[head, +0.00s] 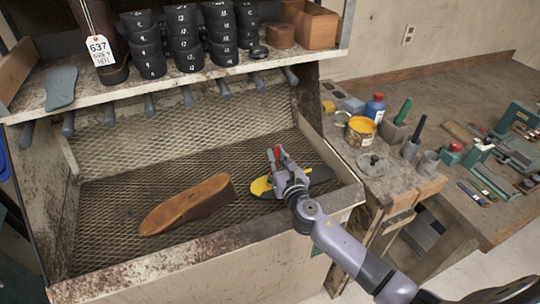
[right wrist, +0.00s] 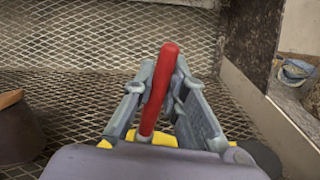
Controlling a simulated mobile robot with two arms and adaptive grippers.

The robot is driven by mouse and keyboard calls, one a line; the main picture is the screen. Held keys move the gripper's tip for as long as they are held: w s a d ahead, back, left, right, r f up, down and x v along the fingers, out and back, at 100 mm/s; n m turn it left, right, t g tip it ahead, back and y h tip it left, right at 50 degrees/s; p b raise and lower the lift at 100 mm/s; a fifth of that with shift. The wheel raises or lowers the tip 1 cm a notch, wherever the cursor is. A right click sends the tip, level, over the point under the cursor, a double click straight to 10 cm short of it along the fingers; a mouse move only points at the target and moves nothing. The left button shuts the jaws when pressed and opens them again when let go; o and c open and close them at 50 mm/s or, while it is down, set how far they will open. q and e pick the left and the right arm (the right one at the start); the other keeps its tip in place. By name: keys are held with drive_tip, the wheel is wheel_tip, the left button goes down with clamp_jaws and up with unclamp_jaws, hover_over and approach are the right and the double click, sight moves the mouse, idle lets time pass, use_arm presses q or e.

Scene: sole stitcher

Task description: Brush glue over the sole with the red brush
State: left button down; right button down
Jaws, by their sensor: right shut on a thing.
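The sole (head: 320,175) lies on the mesh floor of the bench tray, dark at its right end. Its left part (head: 259,188) is bright yellow, as if coated with glue. My right gripper (head: 283,168) is over the sole's middle and hides part of it. It is shut on the red brush (head: 278,154), whose handle stands up between the fingers. The red handle also shows in the right wrist view (right wrist: 158,88), slightly tilted, with yellow behind the fingers. The bristles are hidden, so I cannot tell whether they touch the sole. My left gripper is not in view.
A brown wooden last (head: 187,204) lies left of the sole. The tray's front wall (head: 215,256) is close. A glue can (head: 360,131), a lid (head: 372,165) and a blue bottle (head: 375,107) stand on the right ledge. Several tool handles hang under the shelf above.

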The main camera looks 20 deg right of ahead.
drive_tip(key=b, duration=0.6)
hover_over(340, 158)
drive_tip(key=shift+f, duration=0.1)
drive_tip(key=shift+d, duration=0.15)
idle(2.5)
